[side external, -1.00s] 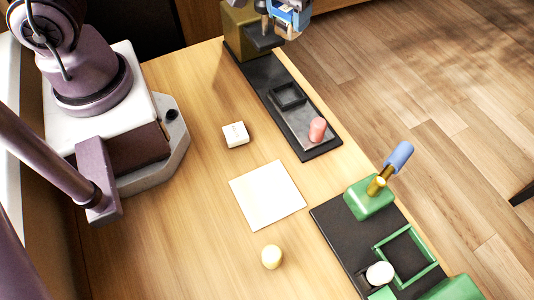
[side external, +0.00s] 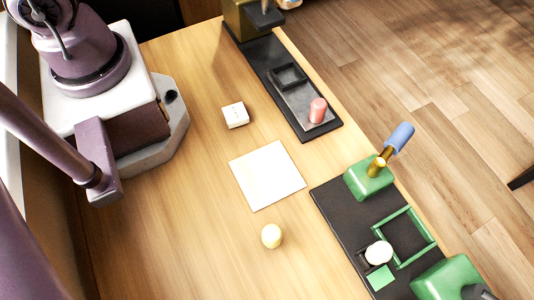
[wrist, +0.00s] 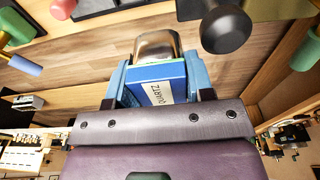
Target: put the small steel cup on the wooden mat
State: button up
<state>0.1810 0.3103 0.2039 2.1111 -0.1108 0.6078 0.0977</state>
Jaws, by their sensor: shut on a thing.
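The small steel cup (wrist: 155,44) shows in the wrist view between the tips of my gripper's blue fingers (wrist: 157,68), which are shut on it. A blue block lettered QUARTZ (wrist: 157,91) sits between the fingers; I cannot tell whether it is part of the gripper. In the side external view only what looks like the cup's lower edge (side external: 290,3) shows at the top border; the gripper is outside that frame. The mat (side external: 267,175), a pale square, lies bare on the table, well below and a little left of the cup in the picture.
A white block (side external: 235,115) and a pale yellow ball (side external: 271,236) lie beside the mat. To the right stand a black base with a pink cylinder (side external: 317,110) and a green fixture with a blue handle (side external: 400,136). The table left of the mat is clear.

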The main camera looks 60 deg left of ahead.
jog(key=shift+d, duration=0.1)
dwell(0.3)
jog(key=shift+d, duration=0.35)
jog(key=s+d+f, duration=0.5)
jog(key=s+d, duration=0.3)
jog(key=d, duration=0.2)
jog(key=s+d+f, duration=0.4)
jog(key=s+d, duration=0.3)
jog(key=d, duration=0.3)
jog(key=shift+s+f, duration=0.35)
jog(key=shift+d+f, duration=0.1)
jog(key=shift+f, duration=2.95)
jog(key=shift+f, duration=0.45)
